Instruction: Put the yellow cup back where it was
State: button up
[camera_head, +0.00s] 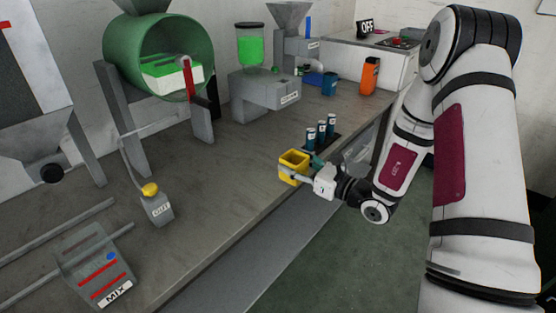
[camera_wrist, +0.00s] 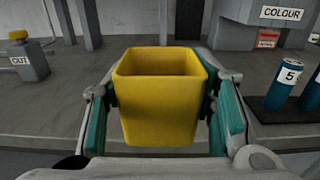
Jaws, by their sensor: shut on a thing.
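The yellow cup (camera_head: 292,168) is square, open at the top and upright. My gripper (camera_head: 309,174) is shut on it, with a finger on each side. In the wrist view the cup (camera_wrist: 160,105) fills the middle, between the teal finger pads of my gripper (camera_wrist: 160,112), and its inside looks empty. The cup is by the front edge of the grey bench (camera_head: 225,195). I cannot tell whether its base touches the bench.
Several teal cylinders (camera_head: 321,131) stand in a dark holder just behind the cup. An orange bottle (camera_head: 370,76) and a blue cup (camera_head: 329,84) stand farther back. The bench between CUT and the cup is clear.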

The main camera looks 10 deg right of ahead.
jog(key=w, duration=0.4)
jog(key=w+f+b, duration=0.1)
jog(key=w, duration=0.9)
jog(key=shift+w+a+f, duration=0.15)
jog(key=shift+w+a, duration=0.1)
jog(key=shift+a, duration=0.15)
jog(key=shift+f+b, duration=0.3)
jog(key=shift+f, duration=1.45)
jog(key=shift+f, duration=0.1)
jog(key=shift+f, duration=0.15)
jog(key=o, duration=1.1)
jog(key=shift+o, duration=0.4)
